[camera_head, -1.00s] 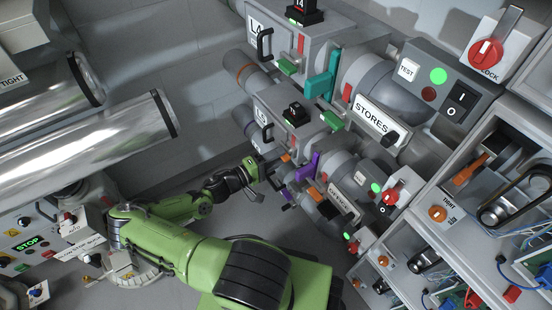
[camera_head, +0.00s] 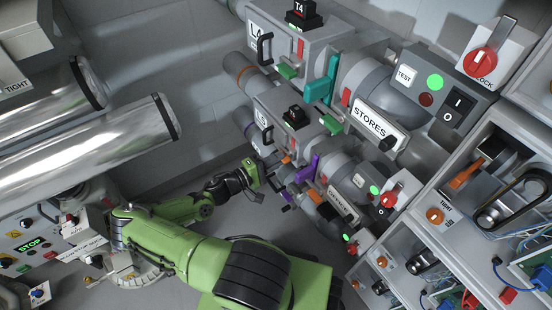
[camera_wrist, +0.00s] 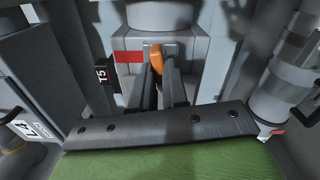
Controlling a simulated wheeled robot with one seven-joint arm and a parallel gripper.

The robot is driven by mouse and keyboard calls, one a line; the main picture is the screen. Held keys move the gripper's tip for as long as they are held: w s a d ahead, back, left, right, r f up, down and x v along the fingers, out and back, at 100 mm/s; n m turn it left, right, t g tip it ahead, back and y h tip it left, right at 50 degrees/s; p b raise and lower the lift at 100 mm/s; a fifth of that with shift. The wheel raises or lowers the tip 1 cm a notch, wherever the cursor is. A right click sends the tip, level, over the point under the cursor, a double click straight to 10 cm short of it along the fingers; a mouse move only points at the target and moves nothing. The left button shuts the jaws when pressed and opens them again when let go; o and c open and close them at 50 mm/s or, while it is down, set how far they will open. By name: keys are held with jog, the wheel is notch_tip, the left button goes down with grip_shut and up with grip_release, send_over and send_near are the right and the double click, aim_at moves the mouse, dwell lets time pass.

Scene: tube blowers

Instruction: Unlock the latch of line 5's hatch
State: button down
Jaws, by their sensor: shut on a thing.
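In the wrist view, an orange latch handle (camera_wrist: 161,50) stands upright in a small metal bracket on a grey housing. My gripper (camera_wrist: 160,80) is shut on it, with a dark finger on either side of its lower part. A black T5 tag (camera_wrist: 102,75) and a red patch (camera_wrist: 128,57) are to the left. In the head view, line 5's grey box with its L5 label (camera_head: 262,121) is at centre, and my gripper (camera_head: 275,180) is just below it. There the fingertips are small and the grip on the latch is unclear.
Line 4's box (camera_head: 257,31), with a green handle (camera_head: 288,71), is above. A purple handle (camera_head: 308,167) and a STORES unit (camera_head: 374,120) are close on the right. Floor is open left of my gripper.

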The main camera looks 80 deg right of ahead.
jog(key=shift+n+p, duration=2.4)
jog(key=shift+n, duration=5.5)
jog(key=c, duration=1.1)
grip_release()
jog(key=shift+c, duration=0.2)
jog(key=p+v, duration=0.1)
jog(key=v, duration=1.4)
jog(key=shift+w+a, duration=0.3)
